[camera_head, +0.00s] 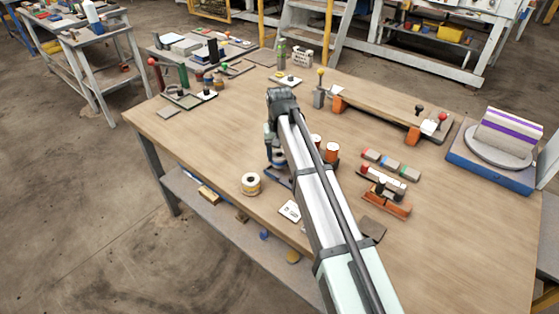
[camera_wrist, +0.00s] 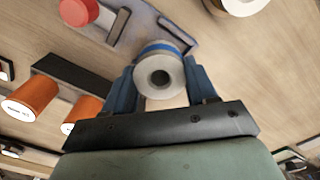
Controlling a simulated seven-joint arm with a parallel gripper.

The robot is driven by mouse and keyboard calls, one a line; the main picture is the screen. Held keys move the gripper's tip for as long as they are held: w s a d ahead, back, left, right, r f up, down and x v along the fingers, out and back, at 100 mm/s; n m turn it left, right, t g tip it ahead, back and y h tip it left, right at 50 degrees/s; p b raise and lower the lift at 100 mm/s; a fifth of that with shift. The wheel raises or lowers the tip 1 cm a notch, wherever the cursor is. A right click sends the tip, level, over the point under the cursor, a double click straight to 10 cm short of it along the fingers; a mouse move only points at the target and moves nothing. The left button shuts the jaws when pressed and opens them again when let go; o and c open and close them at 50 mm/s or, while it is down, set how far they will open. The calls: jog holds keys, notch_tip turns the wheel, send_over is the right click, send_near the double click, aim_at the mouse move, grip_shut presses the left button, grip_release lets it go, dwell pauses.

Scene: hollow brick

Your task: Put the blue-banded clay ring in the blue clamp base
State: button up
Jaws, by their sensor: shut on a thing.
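The blue-banded clay ring (camera_wrist: 160,68) is between the blue fingers of my gripper (camera_wrist: 160,84) in the wrist view. The gripper is shut on it, and the ring's round hole faces the camera. In the head view the ring (camera_head: 278,159) shows partly below my gripper (camera_head: 272,151), beside my arm. The blue clamp base (camera_wrist: 182,34) lies just beyond and under the ring in the wrist view. In the head view part of the base (camera_head: 281,179) shows below the ring. I cannot tell whether the ring touches the base.
A yellow-banded ring (camera_head: 251,184) stands on the table left of the base. Orange cylinders (camera_head: 332,150) stand to the right, behind my arm. Colour-marked blocks (camera_head: 390,164) and an orange clamp (camera_head: 388,201) lie farther right. The table's front left is mostly clear.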

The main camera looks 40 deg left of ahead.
jog(key=shift+f, duration=1.6)
jog(key=shift+f, duration=0.15)
jog(key=o, duration=1.1)
notch_tip(320, 180, up, 12)
jog(key=shift+r, duration=0.2)
